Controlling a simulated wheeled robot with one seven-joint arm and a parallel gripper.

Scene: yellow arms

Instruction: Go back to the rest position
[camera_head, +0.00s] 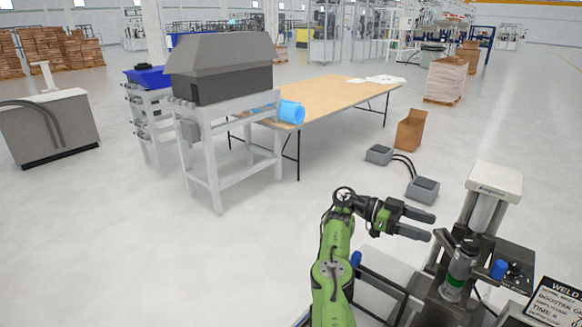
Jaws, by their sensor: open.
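My gripper (424,224) is at the end of my green and black arm, at the lower right of the head view. Its two grey fingers are spread apart and point to the right. Nothing shows between them. The gripper is in the air, just left of a machine with a white top (494,180). I cannot tell the exact gap between the fingers and that machine.
Below the gripper stand a dark cylinder (460,268) and a weld sign (556,302). Two grey boxes (423,189) joined by cables and an open carton (411,130) are on the floor behind. A wooden table (335,98) and a grey-hooded machine (222,65) stand farther back.

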